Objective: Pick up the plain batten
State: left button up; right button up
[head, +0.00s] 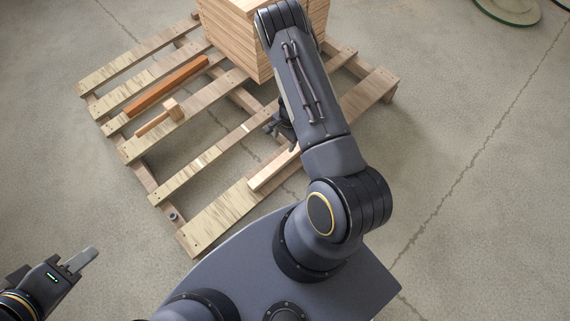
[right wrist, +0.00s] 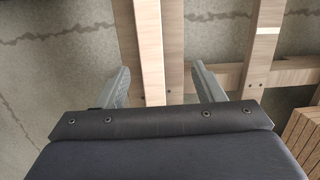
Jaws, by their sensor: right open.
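A pale plain batten (head: 272,170) lies on the pallet's near part in the head view, its far end hidden behind my right arm. In the right wrist view the batten (right wrist: 150,45) runs between the two fingers of my right gripper (right wrist: 162,88). That gripper is open, with a gap showing on both sides of the wood. In the head view my right gripper (head: 283,128) is mostly hidden by its own arm. My left gripper (head: 82,262) is at the lower left, away from the pallet; its finger gap is not clear.
The slatted wooden pallet (head: 205,222) also carries an orange-brown batten (head: 165,86), a wooden mallet (head: 172,108), a small grey cylinder (head: 173,215) and a tall stack of boards (head: 235,38) at the back. Open concrete floor lies left and right.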

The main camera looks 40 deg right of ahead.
send_over(286, 156)
jog(key=f+b, duration=0.1)
jog(key=f, duration=0.4)
jog(key=shift+d+f, duration=0.1)
jog(key=shift+d, duration=0.1)
jog(key=f, duration=0.2)
jog(key=f+b, duration=0.1)
jog(key=f, duration=0.1)
jog(key=f+b, duration=0.1)
jog(key=f, duration=0.1)
jog(key=shift+a, duration=0.3)
jog(key=c, duration=1.2)
